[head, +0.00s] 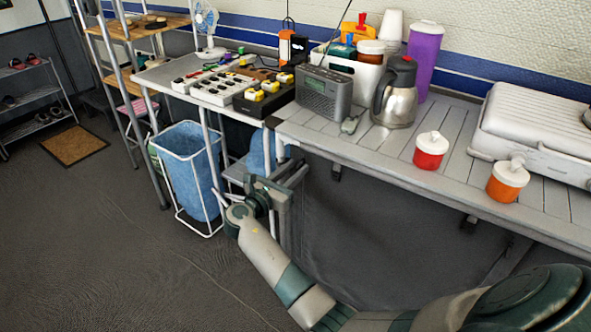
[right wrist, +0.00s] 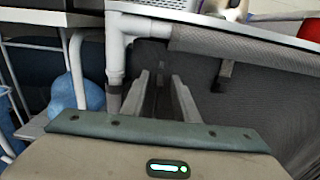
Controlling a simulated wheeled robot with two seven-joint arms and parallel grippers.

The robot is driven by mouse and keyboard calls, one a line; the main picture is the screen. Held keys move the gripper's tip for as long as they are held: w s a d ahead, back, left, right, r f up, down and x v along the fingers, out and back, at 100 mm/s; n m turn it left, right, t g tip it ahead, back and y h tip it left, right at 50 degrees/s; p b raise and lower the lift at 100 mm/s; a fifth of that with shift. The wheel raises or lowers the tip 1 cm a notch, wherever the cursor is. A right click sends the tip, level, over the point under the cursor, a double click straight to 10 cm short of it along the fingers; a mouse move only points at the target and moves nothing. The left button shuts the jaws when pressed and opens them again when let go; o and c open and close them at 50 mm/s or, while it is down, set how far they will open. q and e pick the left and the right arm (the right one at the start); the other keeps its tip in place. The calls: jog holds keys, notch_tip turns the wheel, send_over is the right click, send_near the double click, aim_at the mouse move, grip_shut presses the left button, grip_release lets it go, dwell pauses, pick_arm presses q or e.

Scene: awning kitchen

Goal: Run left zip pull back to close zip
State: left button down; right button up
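A dark grey fabric panel (head: 390,215) hangs under the slatted counter; it also shows in the right wrist view (right wrist: 250,100). My right gripper (head: 290,172) is low beside the panel's left end, near the counter's leg. In the right wrist view its two fingers (right wrist: 160,76) are apart, pointing at the panel just right of a pale corner post (right wrist: 116,60). A narrow dark strip shows between the fingers. I cannot tell whether it is the left zip or its pull, or whether the fingers touch it. My left gripper is out of view.
The slatted counter (head: 381,150) overhangs the panel and carries a steel jug (head: 396,95), a radio (head: 323,95) and lidded cups. A blue laundry bag (head: 190,170) in a white frame stands left of my gripper. Open floor lies at front left.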

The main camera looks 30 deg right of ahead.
grip_shut()
dwell(1.3)
